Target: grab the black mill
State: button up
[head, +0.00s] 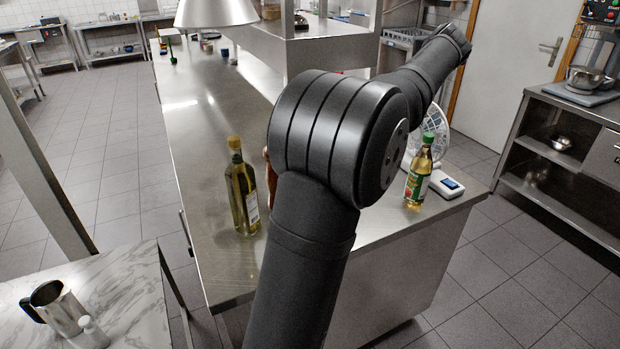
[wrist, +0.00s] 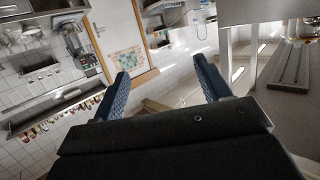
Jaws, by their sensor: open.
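I cannot make out a black mill in either view; my arm covers part of the steel counter (head: 210,130) in the head view. A reddish-brown thing (head: 268,178) shows only as a sliver behind my arm, too hidden to name. My gripper (wrist: 163,86) shows in the wrist view with its two blue fingers wide apart and nothing between them. It points out at the room, toward a wall and a door. In the head view my arm reaches to the upper right, and the fingers cannot be made out there.
An oil bottle (head: 241,190) stands left of my arm. A green-capped bottle (head: 419,172), a small scale (head: 446,185) and a white fan (head: 434,120) stand to the right. A marble table (head: 130,290) holds a metal jug (head: 57,308). The counter's left side is mostly clear.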

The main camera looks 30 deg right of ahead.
jog(key=w+a+r+m+g+h, duration=0.1)
jog(key=w+a+r+m+h, duration=0.1)
jog(key=a+r+h, duration=0.3)
jog(key=w+a+r+m+h, duration=0.1)
jog(key=a+r+m+h, duration=0.15)
jog(key=r, duration=0.45)
jog(key=w+a+f+n+g+y, duration=0.15)
jog(key=a+f+y, duration=0.3)
jog(key=a, duration=0.45)
jog(key=a+f+n+g+y, duration=0.1)
jog(key=a+f+g+y, duration=0.1)
jog(key=a+f+y, duration=0.5)
jog(key=w+a+f+n+g+y, duration=0.15)
jog(key=a+f, duration=0.25)
jog(key=a, duration=0.7)
jog(key=s+x, duration=0.1)
jog(key=x, duration=0.6)
jog(key=a+f+x, duration=0.1)
jog(key=x, duration=0.6)
jog(key=s+f+x, duration=0.1)
jog(key=x, duration=0.6)
jog(key=shift+s+a, duration=0.3)
jog(key=shift+a, duration=0.15)
grip_shut()
